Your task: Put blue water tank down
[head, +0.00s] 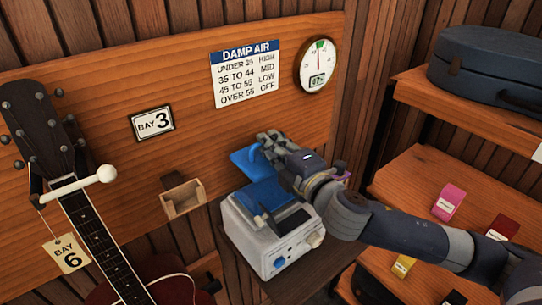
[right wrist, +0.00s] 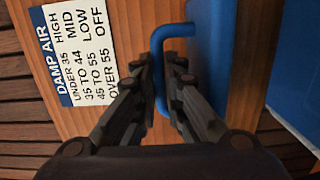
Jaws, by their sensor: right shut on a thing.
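My right gripper (head: 268,143) comes in from the right and is shut on the tank's handle. In the right wrist view, the two fingers (right wrist: 160,68) close around the bent blue handle (right wrist: 170,31), with the tank's blue side (right wrist: 222,50) beside them. I cannot tell whether the tank touches a surface. My left gripper is not in view.
A second blue part (head: 264,197) tops the machine, which stands on a small dark table (head: 318,269). A small wooden wall box (head: 183,199) and a guitar (head: 95,225) are to the left. Shelves with a blue case (head: 490,68) are to the right.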

